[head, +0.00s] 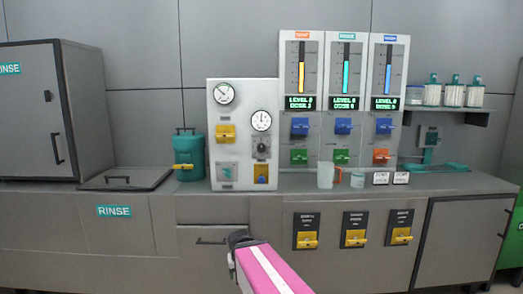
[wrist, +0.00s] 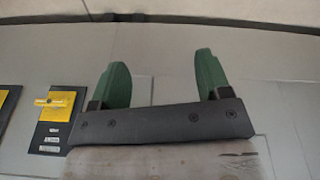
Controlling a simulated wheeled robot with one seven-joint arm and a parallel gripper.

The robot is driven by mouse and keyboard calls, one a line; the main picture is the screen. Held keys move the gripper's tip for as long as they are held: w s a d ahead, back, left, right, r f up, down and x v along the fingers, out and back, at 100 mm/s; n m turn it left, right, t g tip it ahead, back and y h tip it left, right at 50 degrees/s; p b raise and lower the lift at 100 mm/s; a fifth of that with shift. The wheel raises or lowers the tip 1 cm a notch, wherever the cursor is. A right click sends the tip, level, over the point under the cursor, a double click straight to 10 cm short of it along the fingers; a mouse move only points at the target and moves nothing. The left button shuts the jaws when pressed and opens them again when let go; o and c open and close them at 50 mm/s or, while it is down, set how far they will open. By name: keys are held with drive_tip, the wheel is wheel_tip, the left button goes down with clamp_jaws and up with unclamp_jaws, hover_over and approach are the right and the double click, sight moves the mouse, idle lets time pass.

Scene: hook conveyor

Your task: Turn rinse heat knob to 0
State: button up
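A white control panel (head: 243,178) stands on the counter with two round gauges. A dark rotary knob (head: 262,144) sits below its right gauge; its label is too small to read, so I cannot tell if it is the rinse heat knob. My gripper shows in the wrist view (wrist: 160,80) with two green fingers wide apart and nothing between them. In the head view my pink arm rises from the bottom centre, and its dark end is in front of the lower cabinets, below and apart from the panel.
The panel also carries a yellow handle (head: 226,134). Three dosing columns (head: 346,120) stand to its right, with a translucent cup (head: 325,176) in front. A teal canister (head: 188,155) is to its left.

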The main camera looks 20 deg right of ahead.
drive_tip(key=w+d+r+m+t+h, duration=0.1)
drive_tip(key=w+d+r+t, duration=0.25)
drive_tip(key=w+r, duration=0.3)
drive_tip(key=m+t+h, duration=0.4)
drive_tip(key=t, duration=0.8)
approach(262, 148)
drive_tip(key=shift+g, duration=0.25)
drive_tip(key=x, duration=1)
drive_tip(key=shift+w+r, duration=0.2)
drive_tip(key=shift+a, duration=0.1)
drive_tip(key=c, duration=0.9)
